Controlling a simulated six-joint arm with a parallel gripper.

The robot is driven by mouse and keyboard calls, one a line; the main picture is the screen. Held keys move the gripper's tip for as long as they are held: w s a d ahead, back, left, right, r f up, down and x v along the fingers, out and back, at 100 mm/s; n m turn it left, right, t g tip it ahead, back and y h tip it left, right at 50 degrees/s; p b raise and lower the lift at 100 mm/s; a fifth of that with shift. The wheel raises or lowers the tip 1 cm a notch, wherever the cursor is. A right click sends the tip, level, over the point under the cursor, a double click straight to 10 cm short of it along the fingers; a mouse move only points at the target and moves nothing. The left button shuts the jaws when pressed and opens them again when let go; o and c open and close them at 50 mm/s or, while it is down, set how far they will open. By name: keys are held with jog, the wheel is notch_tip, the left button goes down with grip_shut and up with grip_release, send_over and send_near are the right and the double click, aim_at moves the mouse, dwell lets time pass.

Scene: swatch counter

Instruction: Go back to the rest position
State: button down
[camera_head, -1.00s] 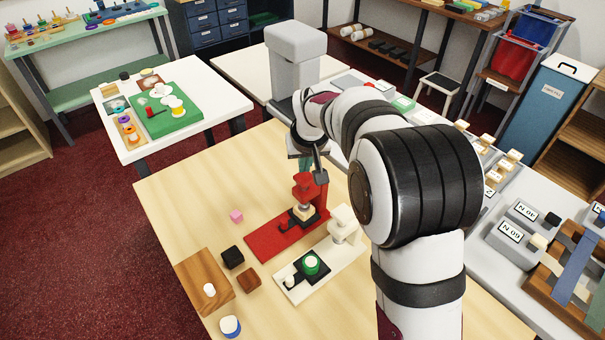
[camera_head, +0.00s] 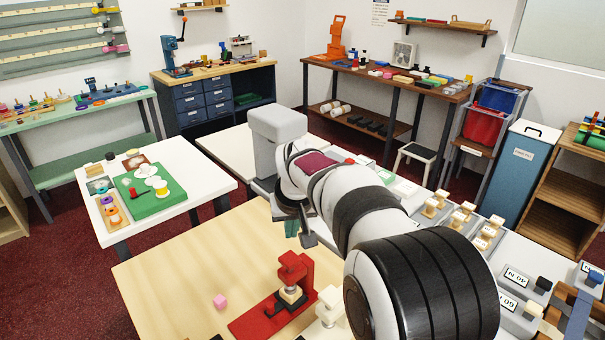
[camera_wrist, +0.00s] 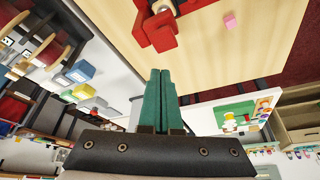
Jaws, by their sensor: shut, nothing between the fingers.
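My gripper (camera_head: 300,238) hangs from my arm above the wooden table (camera_head: 170,270) in the head view, behind and above the red press. Its green fingers also show in the wrist view (camera_wrist: 160,75), side by side and closed together with nothing between them. The red press (camera_head: 290,285) stands on its red base on the table, apart from the fingers. It also shows at the top of the wrist view (camera_wrist: 155,30). My arm hides part of the table's right side.
A small pink cube (camera_head: 220,301) lies left of the press. A cream press (camera_head: 330,306) stands right of it, partly cut off. A white table (camera_head: 205,172) with a green board (camera_head: 160,205) is at left.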

jog(key=s+d+r+m+g, duration=0.15)
jog(key=s+d, duration=0.35)
jog(key=s, duration=0.5)
jog(key=s+d+r+m+g, duration=0.1)
jog(key=s+d+m, duration=0.3)
jog(key=s, duration=0.6)
jog(key=s+d+f+m+g, duration=0.1)
jog(key=s+f, duration=0.1)
jog(key=s, duration=0.6)
jog(key=s+d+f+m+g, duration=0.1)
jog(key=s+f+m, duration=0.1)
jog(key=s, duration=0.6)
jog(key=shift+s+d+f+y, duration=0.25)
jog(key=shift+d+f+y, duration=0.05)
jog(key=shift+d, duration=0.05)
